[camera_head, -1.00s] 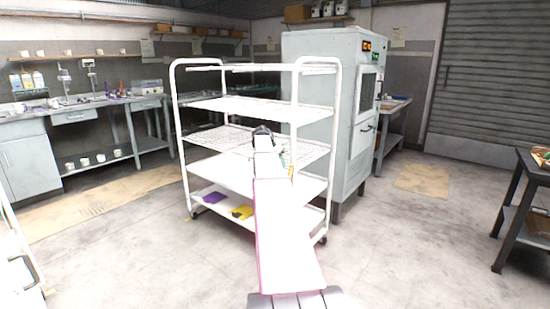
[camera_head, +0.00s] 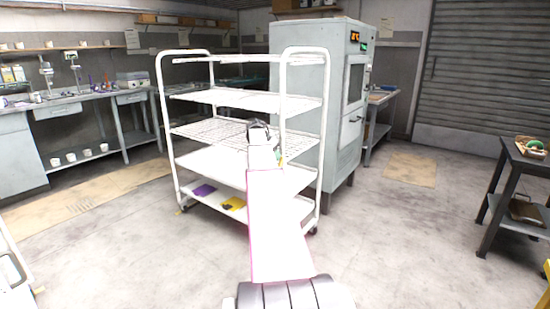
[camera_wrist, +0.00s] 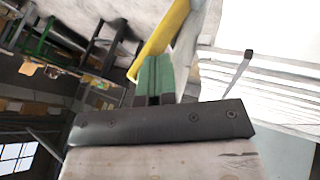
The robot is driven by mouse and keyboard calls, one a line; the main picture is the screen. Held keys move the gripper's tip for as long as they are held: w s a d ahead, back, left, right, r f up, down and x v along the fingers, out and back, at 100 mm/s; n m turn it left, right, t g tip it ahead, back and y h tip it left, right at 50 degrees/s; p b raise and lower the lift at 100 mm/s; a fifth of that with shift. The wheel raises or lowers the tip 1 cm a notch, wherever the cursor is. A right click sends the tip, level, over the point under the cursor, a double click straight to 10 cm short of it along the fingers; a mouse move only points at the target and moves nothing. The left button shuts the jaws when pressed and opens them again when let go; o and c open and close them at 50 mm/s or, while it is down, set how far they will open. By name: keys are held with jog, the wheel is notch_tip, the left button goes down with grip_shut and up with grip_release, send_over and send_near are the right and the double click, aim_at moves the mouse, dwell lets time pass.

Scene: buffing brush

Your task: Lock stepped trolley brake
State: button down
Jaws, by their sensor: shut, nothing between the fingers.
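The white stepped trolley (camera_head: 245,99) stands ahead of me in the head view, with several shelves between tubular end frames. A dark front right caster (camera_head: 313,230) shows at its foot. No brake lever can be made out. My gripper (camera_head: 280,156) is beside the trolley's right side, at mid-shelf height, mostly hidden by my arm. In the wrist view my gripper (camera_wrist: 154,76) shows green fingers close together with nothing between them. A yellow bar (camera_wrist: 165,38) and white trolley parts lie beyond the fingers. Contact cannot be told.
A purple item (camera_head: 203,190) and a yellow item (camera_head: 233,204) lie on the bottom shelf. A tall grey cabinet (camera_head: 300,60) stands close behind the trolley. A dark table (camera_head: 512,158) is at the right. The floor between is clear.

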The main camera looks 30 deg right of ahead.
aim_at(281, 158)
jog(key=shift+s+d, duration=0.35)
jog(key=shift+s, duration=0.5)
jog(key=shift+s+d+f+t, duration=0.15)
jog(key=shift+s+t, duration=0.25)
jog(key=shift+s, duration=0.2)
jog(key=s+d+f+m+t+y, duration=0.2)
jog(key=s+f+t, duration=0.5)
jog(key=t, duration=0.4)
jog(key=shift+s+d+f+y, duration=0.25)
jog(key=shift+d+f+y, duration=0.45)
jog(key=shift+y, duration=0.7)
jog(key=shift+a+f, duration=0.1)
jog(key=shift+f, duration=0.1)
